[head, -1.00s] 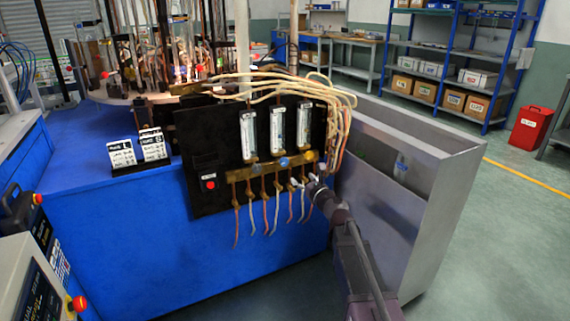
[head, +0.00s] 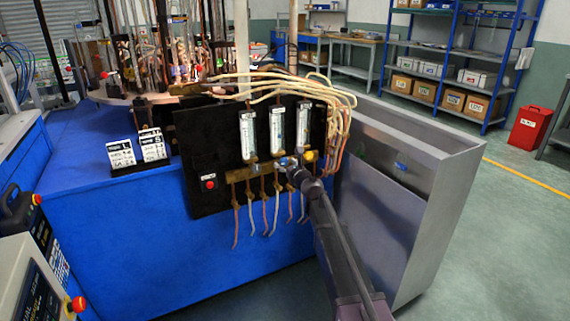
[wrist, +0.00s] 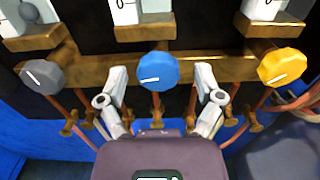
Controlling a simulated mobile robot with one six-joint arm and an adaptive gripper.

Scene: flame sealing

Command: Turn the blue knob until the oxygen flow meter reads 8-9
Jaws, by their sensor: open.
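The blue knob (wrist: 157,72) is in the middle of the brass manifold in the wrist view, with a white mark pointing to the left. It is also just visible in the head view (head: 283,161), beside my gripper. My gripper (wrist: 158,88) is open, with one finger on each side and slightly below the blue knob, and holds nothing. The middle flow meter (head: 277,130) stands above the blue knob in the head view. Its reading is too small to tell there, and only its bottom end (wrist: 140,8) shows in the wrist view.
A grey knob (wrist: 42,76) is to the left of the blue knob, and a yellow knob (wrist: 282,67) to the right, close to my fingers. Hoses hang below the manifold (wrist: 215,69). A metal bin (head: 385,215) stands right of the black panel (head: 210,150).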

